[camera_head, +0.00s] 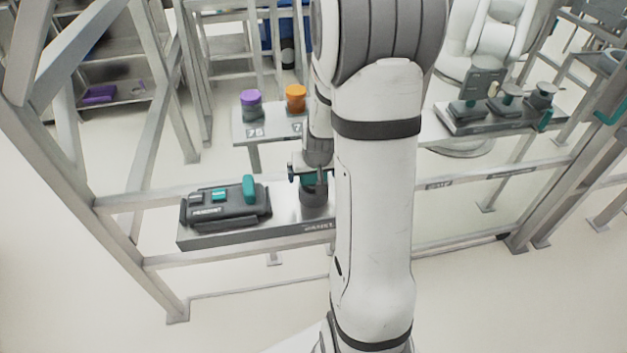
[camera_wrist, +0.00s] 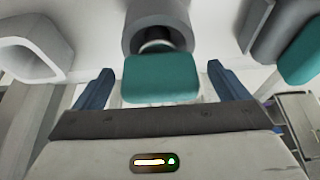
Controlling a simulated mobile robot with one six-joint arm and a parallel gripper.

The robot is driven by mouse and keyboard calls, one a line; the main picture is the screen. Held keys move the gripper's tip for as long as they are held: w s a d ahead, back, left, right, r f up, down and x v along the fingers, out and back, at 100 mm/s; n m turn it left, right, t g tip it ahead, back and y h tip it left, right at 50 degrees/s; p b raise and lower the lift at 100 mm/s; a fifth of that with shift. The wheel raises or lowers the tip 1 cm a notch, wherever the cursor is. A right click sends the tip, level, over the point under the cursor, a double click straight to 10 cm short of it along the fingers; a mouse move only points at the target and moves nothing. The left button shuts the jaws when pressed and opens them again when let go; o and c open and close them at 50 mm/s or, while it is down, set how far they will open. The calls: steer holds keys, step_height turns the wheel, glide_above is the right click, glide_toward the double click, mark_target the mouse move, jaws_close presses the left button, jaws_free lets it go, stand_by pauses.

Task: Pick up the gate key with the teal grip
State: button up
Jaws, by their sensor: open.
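The gate key's teal grip (camera_wrist: 160,78) is a rounded block in the wrist view, in front of a grey cylinder (camera_wrist: 158,22). My gripper (camera_wrist: 162,84) is open, with one blue finger on each side of the teal grip and a visible gap on both sides. In the head view the teal grip (camera_head: 309,178) shows small at my gripper (camera_head: 307,173), above a dark round holder (camera_head: 313,194) on the low shelf. My arm hides part of this spot. The key's shaft is mostly hidden behind the grip.
A black device with teal parts (camera_head: 226,207) stands left of the key on the shelf (camera_head: 205,239). Purple-topped (camera_head: 250,104) and orange-topped (camera_head: 296,98) pieces stand on a plate behind. A tray with several grey knobs (camera_head: 500,120) is at the right. Metal frame bars (camera_head: 130,202) surround the shelf.

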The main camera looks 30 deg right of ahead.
steer(key=shift+w+f, duration=0.1)
steer(key=shift+f, duration=0.25)
steer(key=c, duration=1.2)
